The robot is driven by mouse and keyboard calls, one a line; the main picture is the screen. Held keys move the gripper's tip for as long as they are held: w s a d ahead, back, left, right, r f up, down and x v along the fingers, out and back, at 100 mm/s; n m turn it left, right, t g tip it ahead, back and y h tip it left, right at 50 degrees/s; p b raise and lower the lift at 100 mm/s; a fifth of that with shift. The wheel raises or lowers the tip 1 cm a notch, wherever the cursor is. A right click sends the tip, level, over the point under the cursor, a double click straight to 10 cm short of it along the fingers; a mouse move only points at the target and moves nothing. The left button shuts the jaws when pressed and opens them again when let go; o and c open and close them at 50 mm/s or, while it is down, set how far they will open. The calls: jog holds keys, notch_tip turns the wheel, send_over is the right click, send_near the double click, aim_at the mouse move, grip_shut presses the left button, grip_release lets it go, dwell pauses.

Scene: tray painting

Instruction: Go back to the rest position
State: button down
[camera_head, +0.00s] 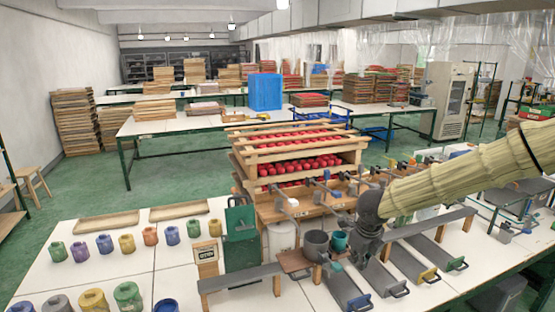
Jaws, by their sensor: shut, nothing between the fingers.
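My arm, in a beige sleeve, reaches in from the right edge of the head view. My gripper (362,252) is dark, points down and is shut and empty. It is over the near table, just right of a teal cup (340,241) and a grey pot (316,244). I cannot tell whether the fingertips touch anything.
A wooden rack (300,143) with red round items stands behind my gripper. Several coloured paint jars (127,244) and two wooden trays (107,222) are on the white table at left. A green panel (241,235) stands left of the pots. Long grey bars (430,224) run across the table.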

jog(key=s+d+f+n+h+b, duration=0.1)
jog(key=s+f+n+b, duration=0.1)
jog(key=s+f+n, duration=0.6)
jog(key=s+f+n+h+b, duration=0.1)
jog(key=s+f, duration=0.3)
jog(key=f, duration=0.8)
jog(key=s+d+f+n+h+b, duration=0.1)
jog(key=s+f+n+b, duration=0.1)
jog(key=s+f+n, duration=0.55)
jog(key=s+a+f+n+g+y+b, duration=0.1)
jog(key=s+f+n, duration=0.5)
jog(key=s, duration=0.8)
jog(key=s+a+f+n+g+y+b, duration=0.2)
jog(key=s+f+n, duration=0.4)
jog(key=s+f, duration=0.4)
jog(key=s+b, duration=0.1)
jog(key=s, duration=0.3)
jog(key=shift+f, duration=0.3)
jog(key=shift+w, duration=0.1)
